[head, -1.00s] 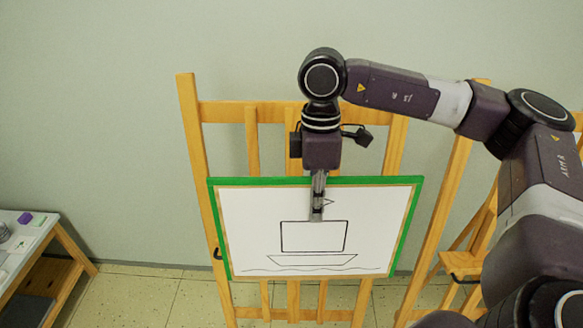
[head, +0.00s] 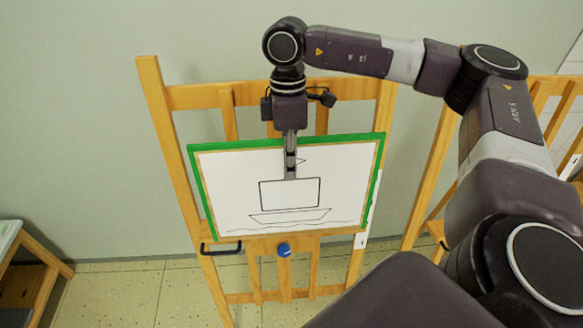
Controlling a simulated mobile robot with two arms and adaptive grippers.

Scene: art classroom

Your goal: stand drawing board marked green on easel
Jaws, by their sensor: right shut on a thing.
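The drawing board marked green (head: 230,185) has a green edge along its top and sides and a line drawing of a boat on white paper. It is in front of the wooden easel (head: 153,95), over the easel's middle, leaning back slightly. My right gripper (head: 290,172) is shut on the board's top edge near the middle, pointing down. The easel's lower crossbar, a black hook (head: 220,249) and a blue knob (head: 284,250) show just below the board. Whether the board's bottom edge rests on the easel cannot be told. My left gripper is not in view.
A second wooden easel (head: 430,195) stands close on the right, partly behind my right arm. A low table (head: 35,252) is at the left edge. The plain wall is behind the easel. Tiled floor (head: 120,295) is clear between table and easel.

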